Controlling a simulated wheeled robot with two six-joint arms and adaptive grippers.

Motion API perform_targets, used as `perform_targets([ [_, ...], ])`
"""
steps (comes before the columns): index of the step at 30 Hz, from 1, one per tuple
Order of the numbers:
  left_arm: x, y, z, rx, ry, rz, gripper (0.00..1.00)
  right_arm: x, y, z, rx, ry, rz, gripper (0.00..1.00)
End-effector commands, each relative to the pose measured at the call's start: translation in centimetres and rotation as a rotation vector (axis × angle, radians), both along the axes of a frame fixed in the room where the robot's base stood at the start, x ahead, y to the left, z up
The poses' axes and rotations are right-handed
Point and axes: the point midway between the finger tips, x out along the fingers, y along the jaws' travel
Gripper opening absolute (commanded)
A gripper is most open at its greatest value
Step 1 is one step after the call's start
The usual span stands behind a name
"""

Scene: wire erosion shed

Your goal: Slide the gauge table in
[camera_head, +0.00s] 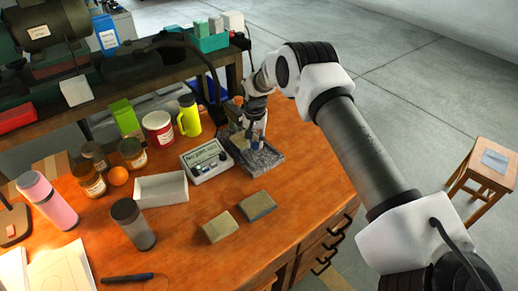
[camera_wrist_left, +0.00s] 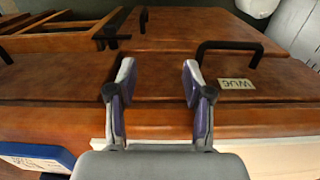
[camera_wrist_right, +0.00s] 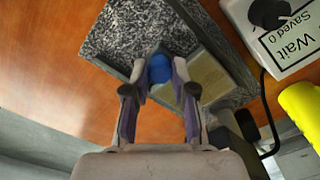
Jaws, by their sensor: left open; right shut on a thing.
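The gauge stand has a grey speckled stone base (camera_head: 268,160) on the wooden bench, and it fills the upper part of the right wrist view (camera_wrist_right: 125,30). A tan plate (camera_wrist_right: 208,77) lies on it beside a dark rail. My right gripper (camera_head: 257,142) is over the base. It is shut on a blue knob (camera_wrist_right: 159,68), which sits between its fingertips; the fingers partly hide what is below. My left gripper (camera_wrist_left: 155,75) is open and empty in front of wooden drawers, out of the head view.
A white readout box (camera_head: 205,160) reading "Wait" stands left of the stone base. A white tray (camera_head: 161,188) and two blocks (camera_head: 257,205) lie nearer. Black drawer handles (camera_wrist_left: 228,46) stick out near my left gripper.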

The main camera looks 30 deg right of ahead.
Motion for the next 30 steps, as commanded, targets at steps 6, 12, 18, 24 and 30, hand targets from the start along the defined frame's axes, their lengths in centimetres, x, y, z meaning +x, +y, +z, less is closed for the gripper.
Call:
perform_targets([
  [6,0.0,0.0,0.0,0.000,-0.001,0.000,0.51,-0.1,0.0,-0.2,0.000,0.005,0.001,0.00],
  [12,0.0,0.0,0.0,0.000,-0.001,0.000,0.51,-0.1,0.0,-0.2,0.000,0.005,0.001,0.51],
  [18,0.0,0.0,0.0,0.000,-0.001,0.000,0.51,0.0,0.0,-0.1,0.000,0.003,0.001,0.51],
  [24,0.0,0.0,0.0,0.000,-0.001,0.000,0.51,0.1,0.0,2.1,0.001,0.001,0.000,0.51],
  [30,0.0,0.0,0.0,0.000,-0.001,0.000,0.51,0.1,0.0,7.2,0.001,0.001,0.001,0.51],
])
